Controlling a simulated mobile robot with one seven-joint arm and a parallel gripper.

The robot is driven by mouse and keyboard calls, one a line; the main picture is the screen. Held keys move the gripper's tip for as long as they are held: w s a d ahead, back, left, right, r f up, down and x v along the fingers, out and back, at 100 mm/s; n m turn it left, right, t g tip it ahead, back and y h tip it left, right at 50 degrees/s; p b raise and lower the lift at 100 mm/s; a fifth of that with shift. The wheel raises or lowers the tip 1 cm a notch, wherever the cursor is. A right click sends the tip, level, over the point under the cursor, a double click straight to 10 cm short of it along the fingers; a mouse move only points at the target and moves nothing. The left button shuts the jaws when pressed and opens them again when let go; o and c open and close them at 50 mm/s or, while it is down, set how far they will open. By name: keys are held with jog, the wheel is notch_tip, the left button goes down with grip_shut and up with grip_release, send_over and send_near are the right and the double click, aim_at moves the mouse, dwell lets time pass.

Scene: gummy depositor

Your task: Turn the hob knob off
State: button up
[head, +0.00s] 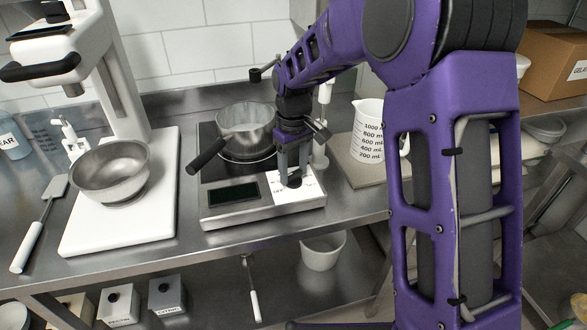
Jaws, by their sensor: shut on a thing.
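The hob (263,211) stands on the steel counter, with a dark display on its sloped front and a white dial plate to the right of it. The dark hob knob (293,184) sits on that plate. My gripper (292,176) points down over the plate, its fingers shut on the knob. The fingers hide part of the knob, and I cannot read where its mark points. A steel saucepan (246,127) with a black handle sits on the hob's cooking surface, just left of and behind my gripper.
A white stand mixer (122,210) with a steel bowl (110,172) is on the left, beside a spatula (40,225). A measuring jug (368,130) stands right of the hob. My purple arm covers much of the right. A lower shelf holds a white pot (323,252).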

aim_at(293, 172)
jog(key=o, duration=1.4)
jog(key=shift+c, duration=0.2)
jog(key=shift+r, duration=0.1)
notch_tip(293, 172, up, 17)
jog(key=shift+r+p, duration=0.15)
jog(key=shift+p, duration=0.3)
